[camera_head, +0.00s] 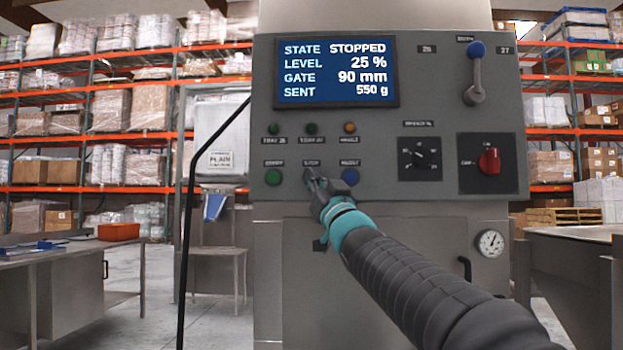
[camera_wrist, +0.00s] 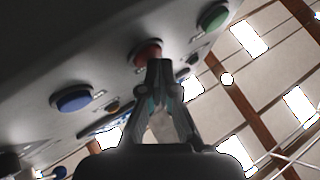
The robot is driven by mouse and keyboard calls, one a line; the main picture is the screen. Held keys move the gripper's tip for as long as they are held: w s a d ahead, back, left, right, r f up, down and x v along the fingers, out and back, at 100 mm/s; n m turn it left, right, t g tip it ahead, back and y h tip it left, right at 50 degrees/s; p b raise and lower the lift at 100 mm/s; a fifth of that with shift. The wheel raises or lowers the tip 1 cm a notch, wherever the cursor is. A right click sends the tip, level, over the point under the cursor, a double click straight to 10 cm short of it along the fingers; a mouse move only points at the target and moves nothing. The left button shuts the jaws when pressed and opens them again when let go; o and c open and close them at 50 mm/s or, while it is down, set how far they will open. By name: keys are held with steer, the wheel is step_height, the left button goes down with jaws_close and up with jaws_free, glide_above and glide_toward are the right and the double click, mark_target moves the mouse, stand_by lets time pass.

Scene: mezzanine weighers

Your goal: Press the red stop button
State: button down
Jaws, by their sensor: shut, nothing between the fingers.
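The red stop button (camera_wrist: 146,52) shows in the wrist view, just beyond my shut fingertips. In the head view my gripper hides it, between the green button (camera_head: 273,177) and the blue button (camera_head: 350,177). My gripper (camera_head: 313,178) is shut and empty, its tips at the stop button's place on the grey panel; it also shows in the wrist view (camera_wrist: 158,65). The tips look at or very close to the button; I cannot tell whether they touch it. The screen (camera_head: 336,72) reads STATE STOPPED, LEVEL 25 %, GATE 90 mm, SENT 550 g.
The panel also carries small lamps above the buttons, a black dial (camera_head: 419,158), a red rotary switch (camera_head: 489,161) and a blue-knobbed lever (camera_head: 475,75). A steel table (camera_head: 60,270) stands left, another (camera_head: 580,236) right. Shelves of boxes stand behind.

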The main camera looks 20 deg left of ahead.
steer(key=shift+s+d+b, duration=0.15)
steer(key=shift+s+b, duration=0.3)
steer(key=shift+s, duration=0.25)
steer(key=s+b, duration=0.1)
steer(key=s, duration=0.1)
steer(key=s+d+b, duration=0.1)
steer(key=s+b, duration=0.1)
steer(key=s, duration=0.1)
steer(key=shift+d, duration=0.1)
stand_by(0.9)
